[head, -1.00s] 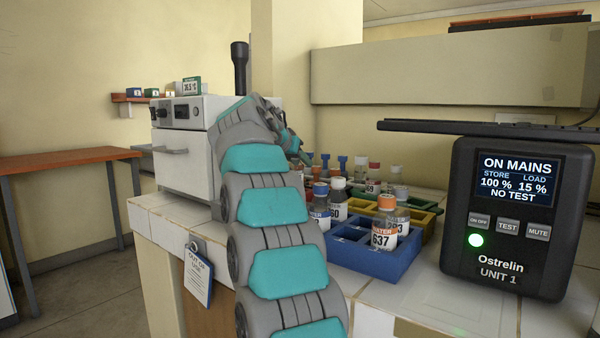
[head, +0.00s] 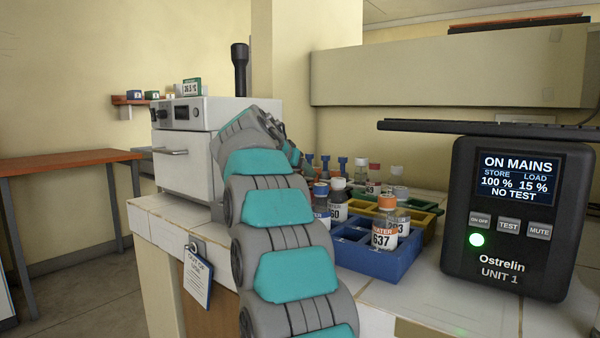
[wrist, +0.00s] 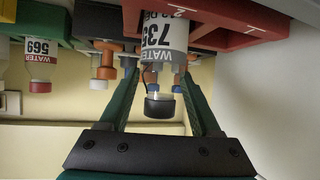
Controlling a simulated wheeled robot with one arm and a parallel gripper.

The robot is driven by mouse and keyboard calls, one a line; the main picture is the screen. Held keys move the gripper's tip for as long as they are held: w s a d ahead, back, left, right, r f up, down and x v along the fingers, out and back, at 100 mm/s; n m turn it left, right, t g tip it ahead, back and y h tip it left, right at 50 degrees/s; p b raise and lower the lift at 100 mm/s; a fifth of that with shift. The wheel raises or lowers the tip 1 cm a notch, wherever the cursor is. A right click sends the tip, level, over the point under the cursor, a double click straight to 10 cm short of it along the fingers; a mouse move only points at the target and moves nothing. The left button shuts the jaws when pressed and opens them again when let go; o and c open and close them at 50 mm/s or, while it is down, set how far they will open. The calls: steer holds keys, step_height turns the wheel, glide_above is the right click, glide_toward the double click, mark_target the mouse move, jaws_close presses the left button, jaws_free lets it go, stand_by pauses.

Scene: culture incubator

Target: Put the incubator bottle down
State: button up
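In the wrist view, seen upside down, a clear bottle (wrist: 165,32) with a black cap and a WATER label reading about 735 stands between my fingers. My gripper (wrist: 162,72) has a dark green finger close against each side of it, near its shoulder, and looks shut on it. In the head view my gripper (head: 291,152) is mostly hidden behind my arm, right of the white incubator (head: 185,165), and the held bottle cannot be made out.
A blue rack (head: 385,262) with the orange-capped bottle 637 (head: 386,228) stands at the counter's front. A yellow rack (head: 428,208) and several more bottles stand behind it. A black power unit (head: 515,255) is at right. The wrist view shows a red-capped bottle 569 (wrist: 39,50).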

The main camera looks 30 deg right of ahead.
steer(key=shift+r, duration=0.1)
steer(key=b+v, duration=0.1)
steer(key=v, duration=1.1)
stand_by(1.3)
